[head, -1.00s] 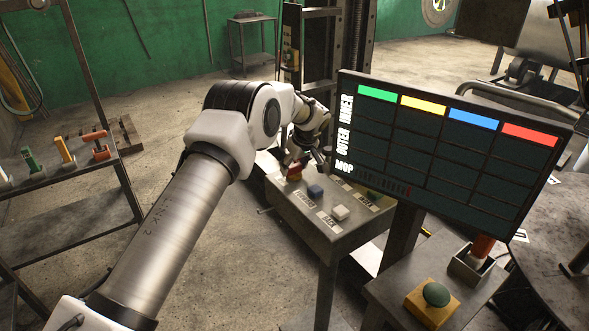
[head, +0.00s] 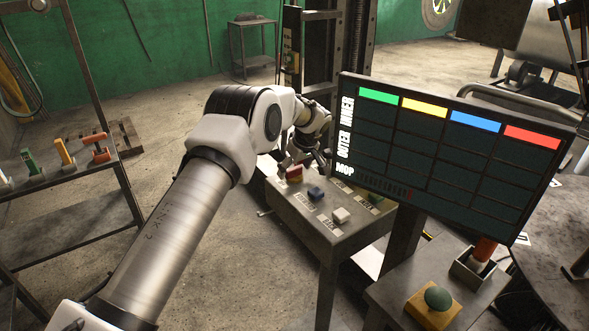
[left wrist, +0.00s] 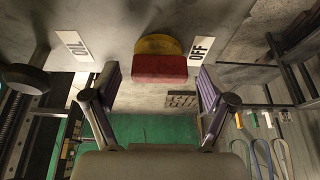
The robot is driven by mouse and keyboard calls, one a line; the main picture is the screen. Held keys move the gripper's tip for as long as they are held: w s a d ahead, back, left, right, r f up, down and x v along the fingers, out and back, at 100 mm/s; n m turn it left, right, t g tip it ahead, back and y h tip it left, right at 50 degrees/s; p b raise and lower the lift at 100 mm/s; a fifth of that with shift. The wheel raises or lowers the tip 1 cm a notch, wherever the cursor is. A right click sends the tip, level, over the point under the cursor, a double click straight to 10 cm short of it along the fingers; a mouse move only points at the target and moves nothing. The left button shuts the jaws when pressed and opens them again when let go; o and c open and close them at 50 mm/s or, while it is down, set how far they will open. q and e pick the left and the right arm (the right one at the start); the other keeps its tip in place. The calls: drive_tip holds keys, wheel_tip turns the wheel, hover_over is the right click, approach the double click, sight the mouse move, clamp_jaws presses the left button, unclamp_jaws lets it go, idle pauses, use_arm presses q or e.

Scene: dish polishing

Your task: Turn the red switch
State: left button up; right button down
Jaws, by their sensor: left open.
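The red switch (head: 294,171) stands on the grey control box (head: 333,236), at its back left corner. In the left wrist view the red switch (left wrist: 158,68) is a red bar in front of a yellow part, between labels reading OIL and OFF. My left gripper (head: 306,160) is open just behind the switch in the head view. In the left wrist view its two fingers stand on either side of the red bar, with a gap on both sides. The fingertips are small and partly dark in the head view. My right gripper is not in view.
A green button (head: 375,198) is partly behind the screen (head: 450,150). A yellow box with a green button (head: 438,298) stands at front right. A rack with coloured handles (head: 62,152) is at left.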

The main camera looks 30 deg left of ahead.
use_arm(q)
drive_tip(key=v, duration=1.1)
drive_tip(key=shift+r, duration=0.3)
drive_tip(key=shift+d, duration=0.1)
